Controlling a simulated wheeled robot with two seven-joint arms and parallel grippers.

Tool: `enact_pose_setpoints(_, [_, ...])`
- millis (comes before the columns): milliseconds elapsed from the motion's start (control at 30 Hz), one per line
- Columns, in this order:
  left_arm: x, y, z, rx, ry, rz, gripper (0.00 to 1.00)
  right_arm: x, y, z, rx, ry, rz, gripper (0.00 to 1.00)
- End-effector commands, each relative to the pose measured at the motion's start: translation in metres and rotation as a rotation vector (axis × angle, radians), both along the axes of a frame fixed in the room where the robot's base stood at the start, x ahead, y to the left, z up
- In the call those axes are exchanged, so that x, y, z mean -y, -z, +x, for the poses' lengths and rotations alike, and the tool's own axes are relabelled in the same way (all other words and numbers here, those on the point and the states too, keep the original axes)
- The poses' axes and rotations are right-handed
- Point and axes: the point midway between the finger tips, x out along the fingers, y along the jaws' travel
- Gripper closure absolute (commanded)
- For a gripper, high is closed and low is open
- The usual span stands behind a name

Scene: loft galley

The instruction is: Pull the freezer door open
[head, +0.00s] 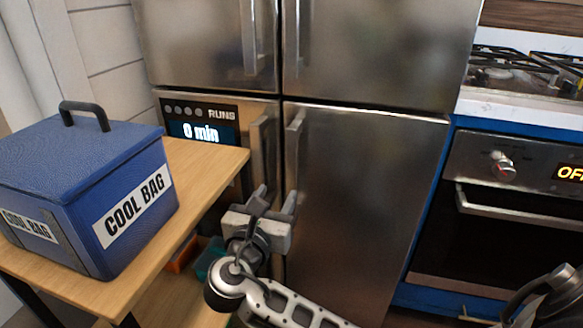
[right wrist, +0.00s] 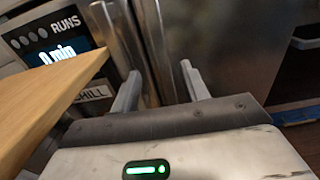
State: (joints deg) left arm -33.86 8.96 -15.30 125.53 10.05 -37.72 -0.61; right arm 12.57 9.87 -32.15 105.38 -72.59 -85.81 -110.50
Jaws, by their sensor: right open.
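A steel fridge-freezer stands ahead with two upper doors and two lower doors, all looking shut. I cannot tell from any label which is the freezer door. The lower right door (head: 365,190) has an upright bar handle (head: 294,135) at its left edge; this handle also shows in the right wrist view (right wrist: 156,45). The lower left door has its own handle (head: 261,133) beside it. My right gripper (head: 274,200) is open and empty, below the two lower handles and apart from them. Its fingers (right wrist: 160,88) point towards the doors.
A wooden table (head: 215,160) with a blue cool bag (head: 75,185) stands close on the left. A display panel (head: 200,122) reads "RUNS 0 min". An oven (head: 520,225) under a hob stands on the right. Orange and teal items sit below the table.

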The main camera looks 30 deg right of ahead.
Motion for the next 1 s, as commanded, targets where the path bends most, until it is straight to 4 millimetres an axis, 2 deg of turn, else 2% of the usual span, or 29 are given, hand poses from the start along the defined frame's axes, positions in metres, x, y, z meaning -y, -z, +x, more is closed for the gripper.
enact_pose_setpoints(300, [0.005, 0.025, 0.002, -0.036, 0.020, -0.001, 0.64, 0.055, 0.001, 0.046, 0.003, 0.002, -0.003, 0.55])
enact_pose_setpoints(500, [0.007, 0.025, 0.005, -0.014, 0.024, -0.010, 0.64, 0.083, 0.001, 0.071, 0.003, 0.001, 0.001, 0.55])
enact_pose_setpoints(700, [0.008, 0.019, 0.008, 0.017, 0.022, -0.021, 0.64, 0.099, 0.001, 0.084, 0.000, 0.000, 0.001, 0.55])
enact_pose_setpoints(1000, [0.010, 0.016, 0.006, 0.024, 0.026, -0.026, 0.64, 0.102, 0.000, 0.087, 0.000, -0.001, 0.003, 0.55])
